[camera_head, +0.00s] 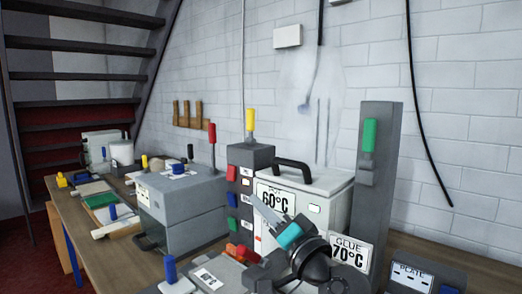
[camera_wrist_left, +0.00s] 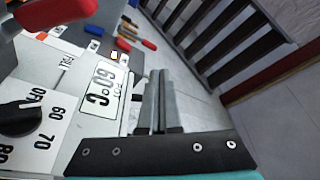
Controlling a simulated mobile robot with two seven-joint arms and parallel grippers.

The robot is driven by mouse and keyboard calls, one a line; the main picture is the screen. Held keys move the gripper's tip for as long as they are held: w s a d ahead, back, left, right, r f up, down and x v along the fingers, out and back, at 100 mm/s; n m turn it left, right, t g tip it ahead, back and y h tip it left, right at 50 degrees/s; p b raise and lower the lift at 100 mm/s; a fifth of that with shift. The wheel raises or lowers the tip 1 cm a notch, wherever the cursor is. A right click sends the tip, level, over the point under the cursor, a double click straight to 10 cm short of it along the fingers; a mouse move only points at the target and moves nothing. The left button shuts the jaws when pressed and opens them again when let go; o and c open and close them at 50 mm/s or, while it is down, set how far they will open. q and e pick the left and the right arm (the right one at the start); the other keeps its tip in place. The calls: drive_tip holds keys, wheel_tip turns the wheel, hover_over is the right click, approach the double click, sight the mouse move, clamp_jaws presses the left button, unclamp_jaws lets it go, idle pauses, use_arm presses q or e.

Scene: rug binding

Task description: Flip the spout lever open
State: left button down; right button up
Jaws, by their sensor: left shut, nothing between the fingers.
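A red lever-like handle (camera_wrist_left: 55,12) on a grey mount shows at the top left there, apart from the fingers. Low red and orange parts (camera_head: 242,252) sit in front of the pot in the head view. I cannot tell for certain which part is the spout lever. My right gripper is not in view.
A black dial (camera_wrist_left: 20,118) is marked OFF, 60, 70, 80. A grey column with a green handle (camera_head: 369,135) stands right of the pot. A grey box (camera_head: 182,205) stands left. A GLUE 70°C sign (camera_head: 348,252) is near my arm. Stairs are behind.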

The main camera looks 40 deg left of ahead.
use_arm(q)
wheel_tip(320, 180, up, 10)
drive_tip(key=p, duration=0.1)
drive_tip(key=shift+p, duration=0.4)
